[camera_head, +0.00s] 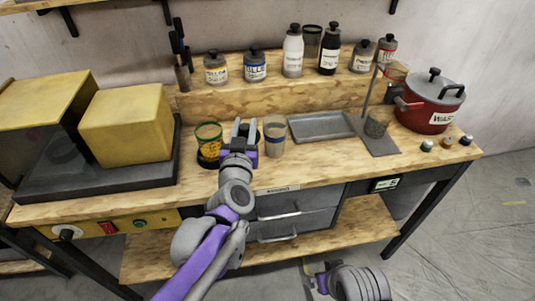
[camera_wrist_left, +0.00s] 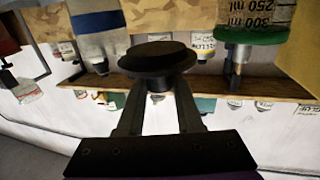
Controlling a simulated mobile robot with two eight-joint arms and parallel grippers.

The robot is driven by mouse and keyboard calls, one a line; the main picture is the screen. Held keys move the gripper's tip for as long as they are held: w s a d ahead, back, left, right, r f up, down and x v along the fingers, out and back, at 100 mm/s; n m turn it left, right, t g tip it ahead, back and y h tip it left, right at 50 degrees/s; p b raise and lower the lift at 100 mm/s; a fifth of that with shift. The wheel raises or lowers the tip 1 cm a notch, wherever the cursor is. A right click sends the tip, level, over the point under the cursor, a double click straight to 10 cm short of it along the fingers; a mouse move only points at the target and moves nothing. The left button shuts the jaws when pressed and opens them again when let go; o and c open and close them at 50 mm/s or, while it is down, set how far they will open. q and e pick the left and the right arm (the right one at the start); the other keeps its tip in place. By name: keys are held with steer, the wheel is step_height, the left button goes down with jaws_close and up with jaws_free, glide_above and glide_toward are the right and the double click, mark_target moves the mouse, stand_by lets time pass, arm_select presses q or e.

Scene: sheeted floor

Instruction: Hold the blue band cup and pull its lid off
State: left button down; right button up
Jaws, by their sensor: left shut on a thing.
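The blue band cup (camera_head: 274,138), clear with a blue band, stands upright on the bench, its top looking open. It also shows upside down at the upper left of the left wrist view (camera_wrist_left: 97,38). My left gripper (camera_head: 244,129) is just left of the cup, apart from it. In the left wrist view my left gripper (camera_wrist_left: 157,100) is shut on the knob of a round black lid (camera_wrist_left: 158,57), held clear of the cup. My right arm shows low in the head view, below the bench; its fingertips are not clear.
A cup with yellow contents and a green rim (camera_head: 209,137) stands close left of my left gripper. A grey tray (camera_head: 321,126) and a stand (camera_head: 380,141) lie to the right, then a red pot (camera_head: 425,112). Several labelled bottles line the back shelf. A yellow box (camera_head: 125,125) fills the left.

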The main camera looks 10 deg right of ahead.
arm_select(q)
step_height(320, 180, down, 6)
steer(key=shift+w+d+r+b, duration=0.1)
steer(key=shift+w+b, duration=0.05)
steer(key=shift+b, duration=0.5)
steer(key=shift+f+b, duration=0.45)
steer(key=shift+f, duration=1.6)
steer(key=shift+f, duration=0.2)
steer(key=c, duration=0.6)
jaws_free()
steer(key=shift+o, duration=0.2)
steer(key=shift+r, duration=0.1)
